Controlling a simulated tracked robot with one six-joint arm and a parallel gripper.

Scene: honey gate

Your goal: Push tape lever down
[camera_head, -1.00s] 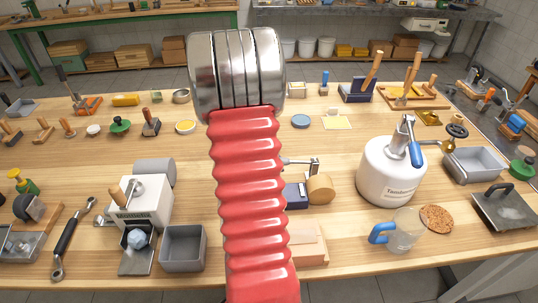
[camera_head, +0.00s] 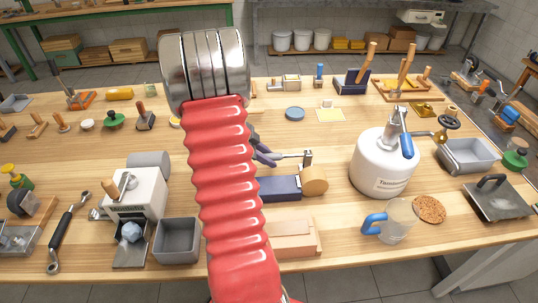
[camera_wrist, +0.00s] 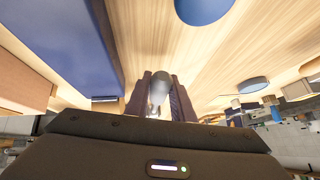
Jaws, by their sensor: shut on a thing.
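The tape dispenser has a dark blue base (camera_head: 280,190) and a tan roll (camera_head: 314,180) at its right end, on the bench in the middle of the head view. Its grey metal lever (camera_head: 295,155) stands out level above the base. My gripper (camera_head: 266,156) is at the lever's left end, partly hidden behind my red arm. In the wrist view, the two dark fingers (camera_wrist: 160,100) are shut on a grey rounded rod (camera_wrist: 159,86), which appears to be the lever's end. The blue base (camera_wrist: 75,40) fills the upper left of the wrist view.
Wooden blocks (camera_head: 292,240) lie in front of the dispenser, and a grey bin (camera_head: 177,242) stands to the left. A white jug (camera_head: 383,165) and a clear mug (camera_head: 397,222) stand to the right.

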